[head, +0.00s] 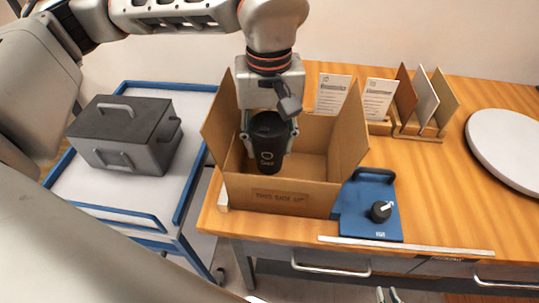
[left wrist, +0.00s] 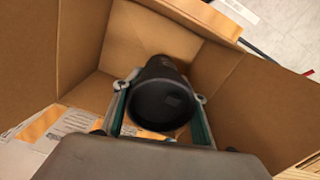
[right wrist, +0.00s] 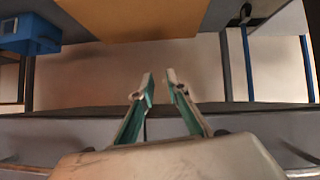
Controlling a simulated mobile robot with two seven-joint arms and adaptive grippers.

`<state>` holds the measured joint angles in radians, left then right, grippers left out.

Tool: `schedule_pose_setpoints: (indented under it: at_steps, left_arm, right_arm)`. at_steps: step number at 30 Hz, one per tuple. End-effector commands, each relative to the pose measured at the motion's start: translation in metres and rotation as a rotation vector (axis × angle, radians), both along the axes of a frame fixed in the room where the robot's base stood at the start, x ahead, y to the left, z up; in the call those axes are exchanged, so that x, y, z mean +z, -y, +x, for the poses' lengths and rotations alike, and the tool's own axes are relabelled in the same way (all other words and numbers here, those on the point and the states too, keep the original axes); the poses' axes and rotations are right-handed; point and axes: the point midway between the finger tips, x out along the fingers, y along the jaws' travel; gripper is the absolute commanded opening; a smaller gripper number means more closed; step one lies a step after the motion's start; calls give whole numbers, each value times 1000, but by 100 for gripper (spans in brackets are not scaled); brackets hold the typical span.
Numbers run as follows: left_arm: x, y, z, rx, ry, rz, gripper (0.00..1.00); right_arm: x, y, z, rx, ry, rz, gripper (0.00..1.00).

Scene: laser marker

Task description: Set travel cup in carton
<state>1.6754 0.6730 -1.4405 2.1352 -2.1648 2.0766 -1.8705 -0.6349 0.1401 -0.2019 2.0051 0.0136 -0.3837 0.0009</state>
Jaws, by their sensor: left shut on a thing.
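The black travel cup (head: 268,142) is upright inside the open cardboard carton (head: 282,192), in its left part. My left gripper (head: 268,128) reaches down from above and is shut on the cup, one finger on each side. In the left wrist view the cup (left wrist: 162,95) sits between the two green-lined fingers, with the carton walls (left wrist: 80,45) around it. I cannot tell whether the cup's base touches the carton floor. My right gripper (right wrist: 160,88) is empty with its fingertips apart, low in front of the table; its tips show at the bottom of the head view (head: 387,295).
The carton's flaps stand open on the wooden table (head: 440,215). A blue device with a black knob (head: 372,205) sits to its right. Cards and panels in holders (head: 425,100) and a white disc (head: 508,140) lie farther right. A cart with a grey box (head: 125,135) stands left.

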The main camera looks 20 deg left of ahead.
Motion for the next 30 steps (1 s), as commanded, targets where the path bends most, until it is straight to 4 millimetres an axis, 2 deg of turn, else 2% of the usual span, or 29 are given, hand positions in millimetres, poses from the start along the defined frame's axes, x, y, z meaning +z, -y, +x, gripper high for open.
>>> schedule_pose_setpoints:
  at_steps: [4,10,22,24,25,30]
  left_arm:
    - [-12,0,-1,-1,-4,0,32]
    - [-41,0,-1,0,-6,0,32]
    - [-46,0,0,0,-1,0,32]
    - [-46,0,0,0,-1,0,54]
    - [-46,0,0,0,-1,0,59]
    - [-45,0,0,0,-1,0,59]
  right_arm:
    - [-1,0,1,0,0,-1,15]
    - [-6,0,-1,1,-4,-4,15]
    - [-8,0,-2,2,-7,-5,15]
    - [-8,0,-2,2,-7,-5,15]
    - [-8,0,-2,2,-7,-5,15]
    - [-7,0,-3,3,-8,-5,15]
